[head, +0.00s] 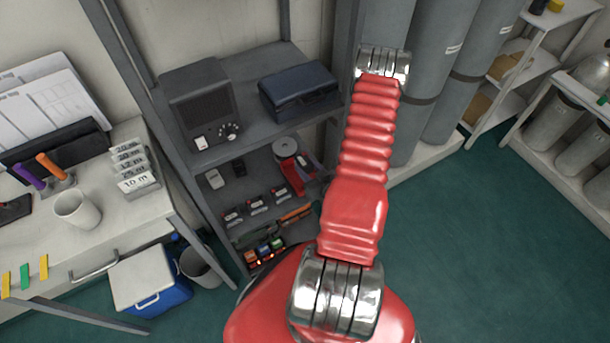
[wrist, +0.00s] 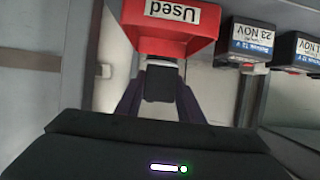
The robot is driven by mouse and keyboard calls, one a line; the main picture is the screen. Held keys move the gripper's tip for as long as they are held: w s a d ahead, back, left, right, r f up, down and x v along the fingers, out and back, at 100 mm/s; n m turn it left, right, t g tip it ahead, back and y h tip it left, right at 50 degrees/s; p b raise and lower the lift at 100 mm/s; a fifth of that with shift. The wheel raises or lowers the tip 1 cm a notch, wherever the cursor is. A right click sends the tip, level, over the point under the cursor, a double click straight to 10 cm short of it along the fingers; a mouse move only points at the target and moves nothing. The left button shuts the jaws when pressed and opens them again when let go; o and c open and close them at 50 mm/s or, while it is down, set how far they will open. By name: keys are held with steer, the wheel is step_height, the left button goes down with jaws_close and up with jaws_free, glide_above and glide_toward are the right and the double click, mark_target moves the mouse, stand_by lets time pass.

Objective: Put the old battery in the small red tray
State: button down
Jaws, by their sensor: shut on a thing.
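The small red tray (wrist: 165,42) carries a white "Used" label that reads upside down at the top of the wrist view. I cannot tell whether the battery touches the tray. In the head view my gripper is mostly hidden behind my red arm.
Labelled batteries (wrist: 251,44) stand beside the tray; they also show in a row on the shelf (head: 257,207). A grey disc (head: 286,147) is behind the tray. The shelf above holds a radio (head: 197,105) and a dark blue case (head: 300,92).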

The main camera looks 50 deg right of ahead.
mark_target(305, 170)
steer(key=shift+w+d, duration=0.15)
steer(key=shift+w, duration=0.6)
steer(key=shift+s+f, duration=0.15)
steer(key=shift+f, duration=1.4)
steer(key=shift+f, duration=0.1)
steer(key=shift+f, duration=1.55)
steer(key=shift+d+f, duration=0.1)
steer(key=shift+f, duration=0.2)
steer(key=c, duration=1.2)
jaws_free()
